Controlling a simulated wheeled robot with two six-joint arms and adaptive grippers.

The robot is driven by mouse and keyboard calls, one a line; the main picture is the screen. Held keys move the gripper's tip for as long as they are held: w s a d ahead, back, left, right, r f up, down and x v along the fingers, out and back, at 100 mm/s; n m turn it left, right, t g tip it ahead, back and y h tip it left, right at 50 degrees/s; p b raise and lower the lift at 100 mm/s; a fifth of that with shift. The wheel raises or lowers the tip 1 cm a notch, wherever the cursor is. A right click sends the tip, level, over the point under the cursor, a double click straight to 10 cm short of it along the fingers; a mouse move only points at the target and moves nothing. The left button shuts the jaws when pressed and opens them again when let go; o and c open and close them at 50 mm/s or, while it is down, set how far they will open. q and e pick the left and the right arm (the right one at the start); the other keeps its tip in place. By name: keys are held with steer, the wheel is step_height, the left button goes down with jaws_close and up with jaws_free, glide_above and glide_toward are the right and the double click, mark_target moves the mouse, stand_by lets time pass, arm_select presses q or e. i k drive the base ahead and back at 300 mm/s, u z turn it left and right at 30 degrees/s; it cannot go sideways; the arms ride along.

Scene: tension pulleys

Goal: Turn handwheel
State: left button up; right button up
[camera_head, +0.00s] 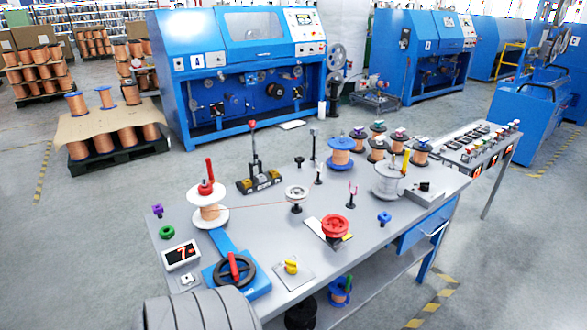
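A black wheel (235,269) with a red handle lies on a blue base at the front left of the grey workbench. A blue arm runs from this base up to a white spool (211,217) with copper wire and a red knob on top. A red handwheel-like part (334,227) sits on a plate near the middle front of the bench. I cannot tell from the picture which of the two is the task's handwheel. Neither gripper is in view, and nothing is seen touching either wheel.
The grey workbench (370,245) also bears a digital display (181,256), a yellow knob on a plate (291,267), a black lever device (256,165) and several spools. A copper wire crosses from the white spool to a grey pulley (297,194). A ribbed grey shape fills the bottom left.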

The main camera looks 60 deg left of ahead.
mark_target(234, 273)
steer(key=z, duration=0.15)
steer(key=k, duration=0.7)
steer(key=u, duration=1.65)
